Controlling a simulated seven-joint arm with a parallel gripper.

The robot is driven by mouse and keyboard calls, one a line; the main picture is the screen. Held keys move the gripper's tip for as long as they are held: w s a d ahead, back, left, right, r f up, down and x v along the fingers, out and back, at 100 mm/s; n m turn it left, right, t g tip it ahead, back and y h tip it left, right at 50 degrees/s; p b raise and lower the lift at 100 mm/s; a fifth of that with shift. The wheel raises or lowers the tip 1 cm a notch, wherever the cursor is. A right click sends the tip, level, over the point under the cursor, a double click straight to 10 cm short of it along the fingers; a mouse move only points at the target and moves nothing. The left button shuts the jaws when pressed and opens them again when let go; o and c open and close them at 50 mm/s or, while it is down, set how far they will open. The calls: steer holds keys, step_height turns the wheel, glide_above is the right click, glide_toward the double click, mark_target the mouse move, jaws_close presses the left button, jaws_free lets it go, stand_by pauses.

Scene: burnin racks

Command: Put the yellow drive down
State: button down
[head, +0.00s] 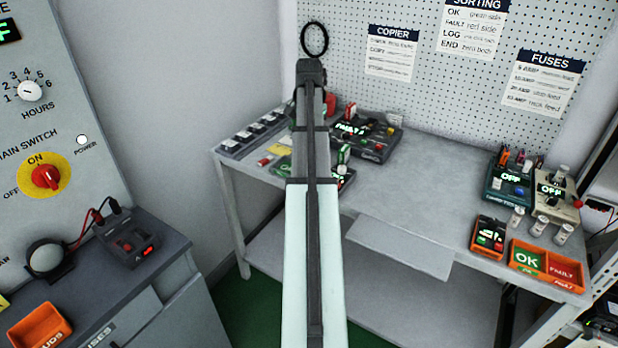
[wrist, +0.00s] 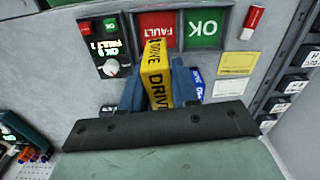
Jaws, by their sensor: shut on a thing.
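The yellow drive (wrist: 157,75), marked DRIVE, stands between the blue fingers of my gripper (wrist: 158,85) in the wrist view. The gripper is shut on it. In that view its far end overlaps the lower edge of a red FAULT field (wrist: 157,24), beside a green OK field (wrist: 203,28). I cannot tell whether the drive touches anything below. In the head view my arm hides the gripper and the drive.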

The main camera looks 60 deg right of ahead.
steer(key=shift+s+a+f+m, duration=0.1)
steer(key=shift+s+a+m, duration=0.1)
steer(key=shift+m, duration=0.3)
steer(key=shift+f, duration=4.95)
steer(key=shift+f, duration=0.1)
steer(key=c, duration=0.8)
jaws_free()
steer(key=shift+c, duration=0.2)
step_height(320, 180, up, 12)
steer(key=shift+r, duration=0.1)
steer(key=shift+w, duration=0.1)
